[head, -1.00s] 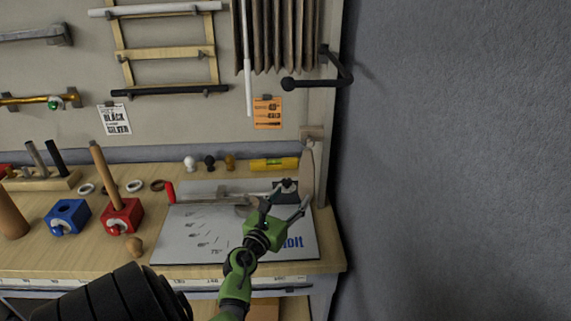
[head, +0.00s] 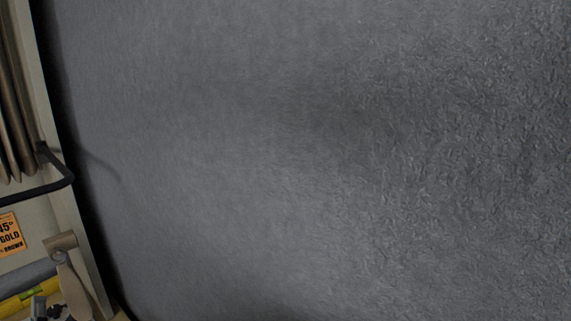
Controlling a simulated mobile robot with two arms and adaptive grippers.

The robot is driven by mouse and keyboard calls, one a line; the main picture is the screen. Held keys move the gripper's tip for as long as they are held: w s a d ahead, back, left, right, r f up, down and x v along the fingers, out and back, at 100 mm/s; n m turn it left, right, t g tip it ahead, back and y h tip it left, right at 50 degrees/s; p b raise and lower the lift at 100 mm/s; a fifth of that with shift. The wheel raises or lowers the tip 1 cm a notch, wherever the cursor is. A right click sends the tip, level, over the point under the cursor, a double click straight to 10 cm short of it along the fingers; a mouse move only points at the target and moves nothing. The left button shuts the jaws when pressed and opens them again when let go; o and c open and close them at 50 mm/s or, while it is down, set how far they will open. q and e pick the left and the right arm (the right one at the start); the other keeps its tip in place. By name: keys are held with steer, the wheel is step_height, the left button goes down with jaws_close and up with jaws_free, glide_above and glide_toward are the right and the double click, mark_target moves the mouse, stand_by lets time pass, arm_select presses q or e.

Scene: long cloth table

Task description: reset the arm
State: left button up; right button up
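Neither of my grippers can be made out in the head view, and no arm shows clearly. Small dark grey pieces (head: 45,308) show at the bottom left edge, cut off by the frame. I cannot tell what they are. The view is mostly a bare wall.
A rough grey wall (head: 320,160) fills most of the view. At the left edge are the tool board's side post (head: 75,225), a black bracket arm (head: 45,188), an orange label (head: 9,236), a yellow level (head: 25,297) and a light wooden piece (head: 72,285).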

arm_select(q)
steer(key=s+d+f+n+g+h, duration=0.45)
steer(key=d+f+n+g, duration=0.35)
steer(key=f+n, duration=0.65)
steer(key=s+d+f+n+g+h, duration=0.1)
steer(key=s+d+f+g+h, duration=0.3)
steer(key=s+d, duration=0.5)
steer(key=s+d+f+n+g+h, duration=0.15)
steer(key=s+d+f+h, duration=0.45)
steer(key=d, duration=0.7)
step_height(320, 180, down, 27)
steer(key=s+g+y+b, duration=0.1)
steer(key=y, duration=0.1)
steer(key=s+a+f, duration=0.1)
steer(key=s+f, duration=0.7)
steer(key=s+a+f+g+b, duration=0.1)
steer(key=s+a+f, duration=0.1)
steer(key=s+f, duration=0.7)
steer(key=shift+s+a, duration=0.2)
steer(key=shift+a, duration=0.05)
